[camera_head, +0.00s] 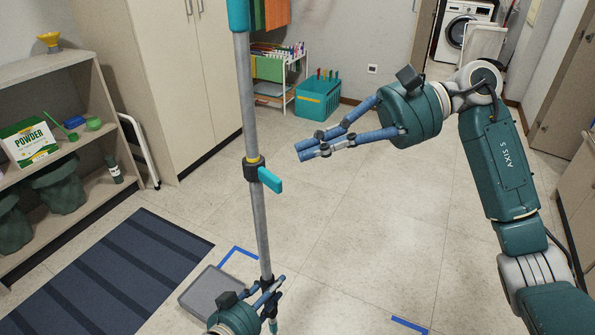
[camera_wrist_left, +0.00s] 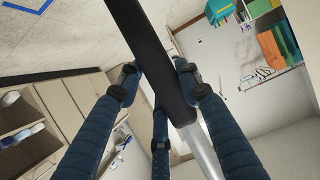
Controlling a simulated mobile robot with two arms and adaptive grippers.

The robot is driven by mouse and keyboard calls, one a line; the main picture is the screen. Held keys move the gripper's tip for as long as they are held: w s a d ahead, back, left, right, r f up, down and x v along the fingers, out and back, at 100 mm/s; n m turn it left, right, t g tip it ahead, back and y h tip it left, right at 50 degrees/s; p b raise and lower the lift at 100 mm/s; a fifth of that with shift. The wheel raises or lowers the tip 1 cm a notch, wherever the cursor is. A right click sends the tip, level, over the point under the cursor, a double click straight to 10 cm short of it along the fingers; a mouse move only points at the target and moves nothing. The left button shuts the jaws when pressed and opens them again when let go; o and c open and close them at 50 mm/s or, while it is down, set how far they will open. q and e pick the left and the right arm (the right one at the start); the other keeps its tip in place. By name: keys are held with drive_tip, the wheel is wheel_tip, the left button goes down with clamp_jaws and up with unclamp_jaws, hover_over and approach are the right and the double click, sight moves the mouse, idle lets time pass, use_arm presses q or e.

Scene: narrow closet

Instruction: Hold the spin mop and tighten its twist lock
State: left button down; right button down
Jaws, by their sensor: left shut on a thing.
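The spin mop stands roughly upright in the head view, a grey pole (camera_head: 247,105) with a teal grip (camera_head: 238,15) at its top. Its twist lock is a dark collar (camera_head: 254,170) with a teal lever (camera_head: 270,180) pointing right and down. My left gripper (camera_head: 266,292) is shut on the pole's dark lower sleeve, well below the lock. The left wrist view shows the fingers around that black sleeve (camera_wrist_left: 150,55). My right gripper (camera_head: 312,145) is open and empty, to the right of the pole and slightly above the lock, not touching it. The mop head is out of view.
A shelf (camera_head: 45,75) with a powder box (camera_head: 29,141) stands at left. A striped dark mat (camera_head: 110,275) and a grey flat object (camera_head: 212,288) lie on the floor. A teal crate (camera_head: 318,97) stands behind. The floor right of the pole is clear.

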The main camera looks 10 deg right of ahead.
drive_tip(key=w+d+f+n+t+y, duration=0.1)
drive_tip(key=d+f+n+t+y, duration=0.2)
drive_tip(key=d, duration=0.8)
wheel_tip(320, 180, down, 2)
drive_tip(key=shift+w+f+n+t, duration=0.2)
drive_tip(key=shift+w+n+t, duration=0.15)
drive_tip(key=shift+n+t, duration=0.35)
drive_tip(key=shift+a, duration=0.15)
approach(265, 170)
drive_tip(key=w+a, duration=0.2)
drive_tip(key=w, duration=0.2)
drive_tip(key=shift+s+a+f, duration=0.25)
drive_tip(key=shift+s+a, duration=0.3)
drive_tip(key=shift+s+a+f, duration=0.25)
drive_tip(key=shift+s+a, duration=0.25)
drive_tip(key=shift+s, duration=0.05)
drive_tip(key=shift+s+a, duration=0.15)
drive_tip(key=shift+a, duration=0.1)
